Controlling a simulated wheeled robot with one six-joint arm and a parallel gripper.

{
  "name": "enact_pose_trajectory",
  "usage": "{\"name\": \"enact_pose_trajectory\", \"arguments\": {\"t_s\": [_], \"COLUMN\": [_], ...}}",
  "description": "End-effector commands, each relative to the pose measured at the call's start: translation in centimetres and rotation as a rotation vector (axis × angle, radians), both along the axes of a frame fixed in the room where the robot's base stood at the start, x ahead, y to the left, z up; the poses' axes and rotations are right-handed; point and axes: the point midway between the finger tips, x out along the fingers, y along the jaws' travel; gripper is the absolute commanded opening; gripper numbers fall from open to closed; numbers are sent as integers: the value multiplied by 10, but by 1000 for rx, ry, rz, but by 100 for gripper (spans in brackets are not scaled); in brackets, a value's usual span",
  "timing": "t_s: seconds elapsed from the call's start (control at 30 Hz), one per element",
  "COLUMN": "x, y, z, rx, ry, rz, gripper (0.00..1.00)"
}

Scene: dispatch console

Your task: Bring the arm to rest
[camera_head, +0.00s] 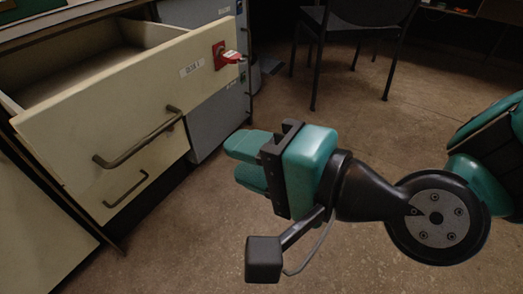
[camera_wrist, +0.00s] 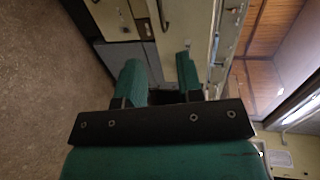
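My gripper (camera_head: 240,161) is teal with a black mount and hangs over the floor, right of the cabinet front and apart from it. It points left toward the cabinet. Its two fingers stand apart with nothing visible between them; the same gap shows in the wrist view (camera_wrist: 159,75). My arm reaches in from the right edge of the head view, its far part cut off by the frame.
A dark chair (camera_head: 352,18) is at the back. Brown floor (camera_head: 330,125) is clear around my gripper.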

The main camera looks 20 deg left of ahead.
Motion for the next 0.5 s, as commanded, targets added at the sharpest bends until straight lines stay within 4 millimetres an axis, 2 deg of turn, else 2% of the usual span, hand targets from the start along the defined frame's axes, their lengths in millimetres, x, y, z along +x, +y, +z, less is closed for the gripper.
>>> {"name": "enact_pose_trajectory", "arguments": {"t_s": [0.37, 0.5], "x": [1, 8], "y": [-1, -16], "z": [2, 15], "rx": [-7, -100], "ry": [-9, -96], "rz": [3, 56], "gripper": [34, 34]}}
